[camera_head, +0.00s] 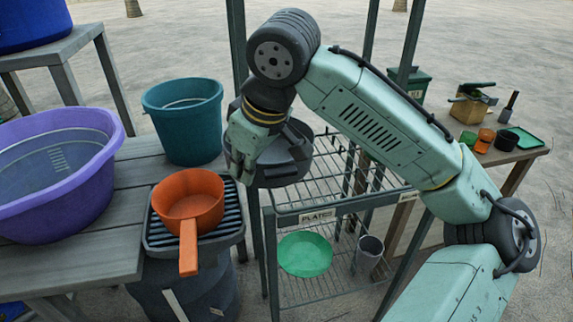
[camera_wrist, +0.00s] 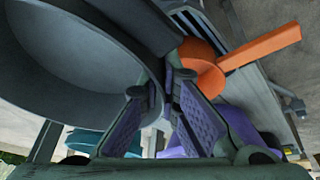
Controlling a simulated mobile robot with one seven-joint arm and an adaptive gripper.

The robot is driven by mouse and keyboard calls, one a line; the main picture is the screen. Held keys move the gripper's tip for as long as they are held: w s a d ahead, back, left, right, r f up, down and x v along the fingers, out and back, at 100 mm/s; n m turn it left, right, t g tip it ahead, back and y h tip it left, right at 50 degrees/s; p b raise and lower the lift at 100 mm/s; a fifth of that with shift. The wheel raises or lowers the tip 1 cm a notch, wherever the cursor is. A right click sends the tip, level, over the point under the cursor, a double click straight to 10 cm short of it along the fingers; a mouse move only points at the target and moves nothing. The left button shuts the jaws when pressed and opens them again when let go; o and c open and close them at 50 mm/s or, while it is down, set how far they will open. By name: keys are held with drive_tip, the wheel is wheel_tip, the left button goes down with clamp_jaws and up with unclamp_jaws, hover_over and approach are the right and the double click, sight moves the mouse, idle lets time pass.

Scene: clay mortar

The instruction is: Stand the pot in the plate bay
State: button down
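A dark grey pot (camera_head: 283,168) is held in the air beside the upper left of the wire rack. My gripper (camera_head: 240,160) is at its left side. In the wrist view, the pot's wide hollow inside (camera_wrist: 65,70) fills the upper left, tilted. The purple-padded fingers of my gripper (camera_wrist: 164,98) close on a part at its edge; whether this is rim or handle is hard to tell. The plate bay has a "PLATES" label (camera_head: 317,216) on the front rail of the wire rack (camera_head: 345,200). The pot and my gripper hide the rack's left back part.
An orange pan (camera_head: 188,200) sits on a ribbed black drainer (camera_head: 228,220) left of the rack. A purple tub (camera_head: 50,190) and teal bucket (camera_head: 185,125) stand on the wooden table. A green plate (camera_head: 305,254) and grey cup (camera_head: 370,253) are on the lower shelf.

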sight(284, 154)
drive_tip(key=w+d, duration=0.4)
drive_tip(key=d, duration=0.1)
drive_tip(key=shift+w+d+f+p, duration=0.15)
drive_tip(key=shift+d+f+p, duration=0.05)
drive_tip(key=shift+f+p, duration=0.1)
drive_tip(key=shift+w+d, duration=0.35)
drive_tip(key=shift+d, duration=0.05)
wheel_tip(284, 154, down, 3)
drive_tip(key=shift+f, duration=0.3)
drive_tip(key=shift+f, duration=0.2)
drive_tip(key=c, duration=1.8)
unclamp_jaws()
drive_tip(key=shift+r, duration=0.15)
